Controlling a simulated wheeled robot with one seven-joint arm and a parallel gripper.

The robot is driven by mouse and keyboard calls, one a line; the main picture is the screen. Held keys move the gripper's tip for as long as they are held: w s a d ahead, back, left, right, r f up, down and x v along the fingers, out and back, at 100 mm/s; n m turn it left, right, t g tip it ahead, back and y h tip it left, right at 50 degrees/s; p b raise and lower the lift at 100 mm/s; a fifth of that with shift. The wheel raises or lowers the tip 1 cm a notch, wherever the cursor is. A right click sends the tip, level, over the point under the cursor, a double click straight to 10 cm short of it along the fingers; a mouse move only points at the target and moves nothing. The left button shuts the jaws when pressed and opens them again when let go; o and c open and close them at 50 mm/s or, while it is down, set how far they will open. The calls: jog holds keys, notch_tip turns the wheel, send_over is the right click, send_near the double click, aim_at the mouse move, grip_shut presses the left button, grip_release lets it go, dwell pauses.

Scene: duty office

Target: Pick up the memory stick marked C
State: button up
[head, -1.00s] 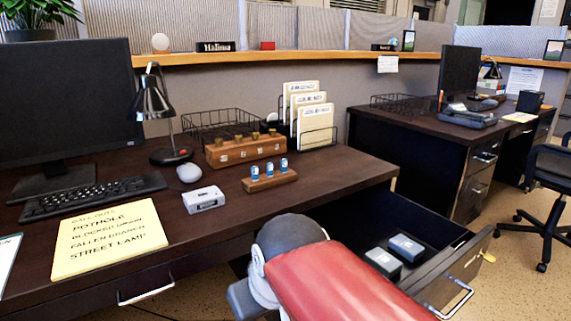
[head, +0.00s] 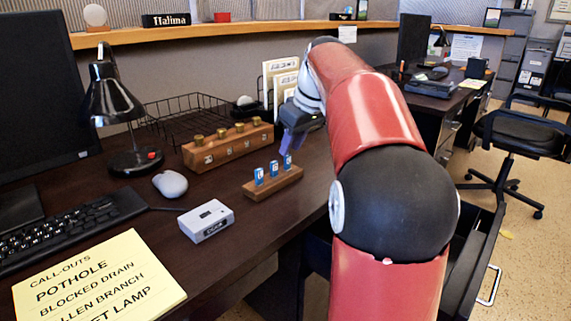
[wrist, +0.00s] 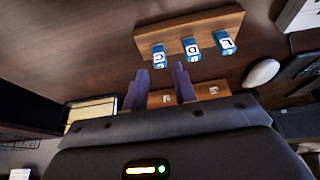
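Three blue memory sticks stand upright in a small wooden holder (head: 262,187) on the desk. In the wrist view the holder (wrist: 180,30) is at the top. The stick whose letter looks like C (wrist: 158,56) is the left one there; it is the right one in the head view (head: 287,162). The middle stick (wrist: 191,48) and the right stick (wrist: 225,43) have other letters. My gripper (wrist: 160,70) is open and empty. Its purple fingers point at the C stick, which appears between the fingertips and just beyond them. In the head view my gripper (head: 288,148) is right above it; contact cannot be told.
A wooden block with brass-topped pieces (head: 228,146) stands close behind the holder. A wire tray (head: 185,120) and a file rack (head: 280,80) are behind. A white box (head: 206,221), a mouse (head: 170,184) and a lamp (head: 125,110) are to the left.

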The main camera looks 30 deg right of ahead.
aim_at(288, 157)
jog(key=x, duration=0.4)
jog(key=shift+f, duration=0.4)
grip_shut()
